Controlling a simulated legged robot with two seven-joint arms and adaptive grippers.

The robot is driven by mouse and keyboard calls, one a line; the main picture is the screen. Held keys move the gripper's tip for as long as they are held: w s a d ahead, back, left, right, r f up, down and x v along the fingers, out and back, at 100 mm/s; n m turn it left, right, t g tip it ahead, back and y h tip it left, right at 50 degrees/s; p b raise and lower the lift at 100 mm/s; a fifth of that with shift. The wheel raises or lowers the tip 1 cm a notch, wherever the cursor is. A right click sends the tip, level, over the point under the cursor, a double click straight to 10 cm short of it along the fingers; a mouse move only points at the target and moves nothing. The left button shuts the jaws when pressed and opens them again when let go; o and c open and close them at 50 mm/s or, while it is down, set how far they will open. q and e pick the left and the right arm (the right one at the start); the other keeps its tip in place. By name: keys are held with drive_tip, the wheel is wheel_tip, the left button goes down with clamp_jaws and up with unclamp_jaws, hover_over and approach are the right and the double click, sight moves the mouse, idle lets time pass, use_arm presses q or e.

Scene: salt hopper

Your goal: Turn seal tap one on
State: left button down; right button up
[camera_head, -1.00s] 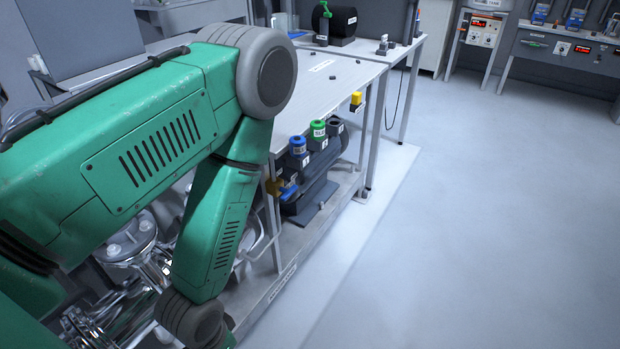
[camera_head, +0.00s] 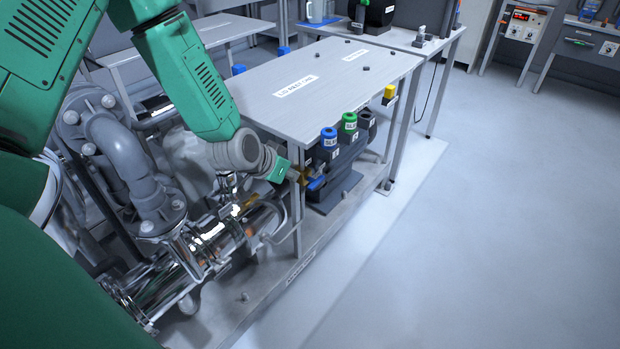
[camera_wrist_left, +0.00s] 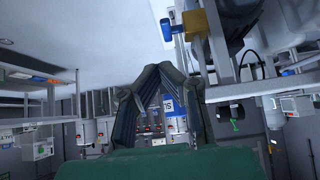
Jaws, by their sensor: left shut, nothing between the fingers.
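A tap with a yellow body (camera_head: 305,177) and a blue handle (camera_head: 316,184) sits at the near front leg of the grey table, low under its top. I cannot read a number on it. In the left wrist view a yellow block (camera_wrist_left: 196,24) with a blue handle (camera_wrist_left: 169,29) shows above and right of the fingers. My left gripper (camera_wrist_left: 160,70) is shut and empty, its fingertips meeting below and left of that handle. In the head view the left gripper (camera_head: 294,174) is small and close beside the tap; contact cannot be told. My right gripper is not in view.
Blue-, green- and black-topped containers (camera_head: 349,123) stand in a rack right of the tap. Another yellow fitting (camera_head: 389,92) is on the table's right edge. Shiny pipework (camera_head: 215,240) crowds the left below my arm. The floor on the right (camera_head: 480,220) is clear.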

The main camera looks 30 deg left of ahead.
use_arm(q)
drive_tip(key=w+a+r, duration=0.2)
drive_tip(key=b, duration=0.2)
hover_over(314, 183)
drive_tip(key=s, duration=0.2)
drive_tip(key=shift+t, duration=0.3)
wheel_tip(314, 183, down, 8)
drive_tip(key=shift+s+a+r, duration=0.15)
drive_tip(key=shift+r, duration=0.05)
drive_tip(key=f, duration=0.1)
drive_tip(key=f+b, duration=0.1)
drive_tip(key=f, duration=0.1)
drive_tip(key=shift+d+f, duration=0.2)
drive_tip(key=shift+d, duration=0.1)
drive_tip(key=shift+a+f, duration=0.1)
drive_tip(key=shift+f, duration=0.05)
drive_tip(key=shift+a, duration=0.1)
